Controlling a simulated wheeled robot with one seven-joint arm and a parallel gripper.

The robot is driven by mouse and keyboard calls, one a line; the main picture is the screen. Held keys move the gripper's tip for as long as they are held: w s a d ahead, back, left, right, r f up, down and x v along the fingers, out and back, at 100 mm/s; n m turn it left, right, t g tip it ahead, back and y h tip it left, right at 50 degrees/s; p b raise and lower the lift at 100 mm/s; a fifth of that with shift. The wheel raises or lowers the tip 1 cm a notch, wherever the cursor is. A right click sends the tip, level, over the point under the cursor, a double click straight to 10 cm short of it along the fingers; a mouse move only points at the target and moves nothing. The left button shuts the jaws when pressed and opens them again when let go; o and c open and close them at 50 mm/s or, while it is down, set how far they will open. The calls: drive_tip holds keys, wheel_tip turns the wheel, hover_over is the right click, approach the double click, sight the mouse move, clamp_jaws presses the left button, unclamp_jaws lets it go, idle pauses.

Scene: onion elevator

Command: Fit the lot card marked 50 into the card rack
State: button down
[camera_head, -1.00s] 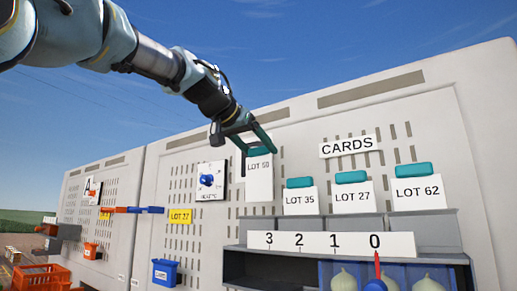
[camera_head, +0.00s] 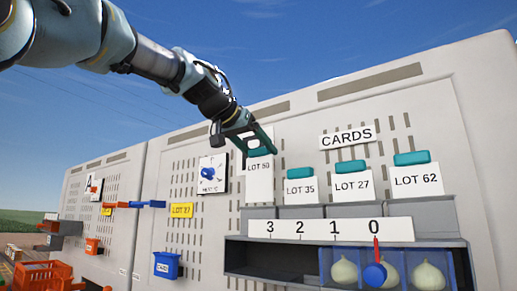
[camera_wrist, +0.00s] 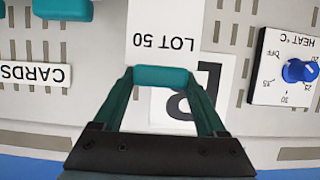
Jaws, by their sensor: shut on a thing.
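The lot card marked 50 (camera_head: 259,182) is a white upright card with a teal grip on top. My gripper (camera_head: 258,146) is shut on that teal grip. The wrist view shows the grip (camera_wrist: 163,76) between my two fingers, with the text LOT 50 upside down. In the head view the card hangs left of the LOT 35 card (camera_head: 300,190). Its lower edge appears near the top of the leftmost grey pocket (camera_head: 257,213). I cannot tell whether it is inside, above or in front of it.
The LOT 27 card (camera_head: 352,187) and LOT 62 card (camera_head: 416,181) stand in the row under the CARDS sign (camera_head: 347,137). Below are a number strip (camera_head: 330,229) and onions (camera_head: 344,270). A heat dial (camera_head: 208,172) and blue box (camera_head: 167,265) are to the left.

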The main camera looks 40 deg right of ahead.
sight(258, 172)
drive_tip(key=shift+f+b, duration=2.75)
drive_tip(key=shift+f, duration=0.25)
unclamp_jaws()
